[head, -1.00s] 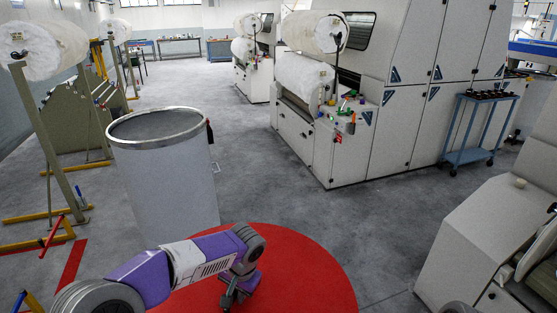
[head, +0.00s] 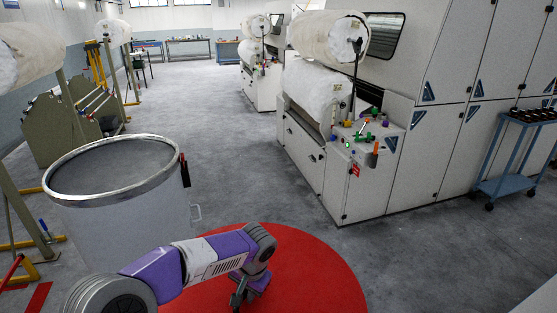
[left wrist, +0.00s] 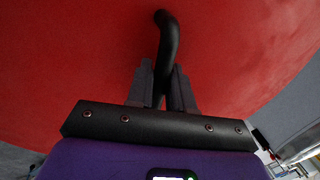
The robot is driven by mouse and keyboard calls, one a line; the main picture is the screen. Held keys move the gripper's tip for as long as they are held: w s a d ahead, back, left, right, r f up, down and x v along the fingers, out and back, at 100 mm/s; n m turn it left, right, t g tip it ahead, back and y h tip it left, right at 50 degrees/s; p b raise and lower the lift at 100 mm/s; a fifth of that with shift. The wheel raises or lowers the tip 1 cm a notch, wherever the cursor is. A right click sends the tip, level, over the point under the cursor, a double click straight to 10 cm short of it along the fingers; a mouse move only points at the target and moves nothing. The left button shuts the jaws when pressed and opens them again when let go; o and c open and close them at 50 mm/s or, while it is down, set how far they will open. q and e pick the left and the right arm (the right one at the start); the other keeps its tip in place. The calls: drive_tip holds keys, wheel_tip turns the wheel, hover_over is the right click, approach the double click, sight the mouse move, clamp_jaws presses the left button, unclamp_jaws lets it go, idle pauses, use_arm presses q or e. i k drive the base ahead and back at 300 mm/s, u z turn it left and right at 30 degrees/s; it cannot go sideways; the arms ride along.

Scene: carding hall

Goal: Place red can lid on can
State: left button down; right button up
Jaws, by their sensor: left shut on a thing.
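The red can lid (head: 310,265) is a large red disc in front of me, low in the head view, partly behind my left arm. It fills most of the left wrist view (left wrist: 80,60), where its black handle (left wrist: 168,45) stands between the fingers. My left gripper (head: 243,296) is shut on that handle; the fingers also show in the left wrist view (left wrist: 160,88). The can (head: 110,225) is a tall pale cylinder with a metal rim, upright on the floor left of the lid. Its top is uncovered. My right gripper is out of view.
A large white machine (head: 320,160) with rolls and coloured knobs stands at the right. A blue cart (head: 512,185) is beside it. Yellow-footed stands (head: 20,245) are left of the can. The grey floor (head: 235,150) between is clear.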

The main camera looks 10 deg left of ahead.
sight(116, 164)
drive_tip(key=i, duration=1.2)
drive_tip(key=u, duration=1.45)
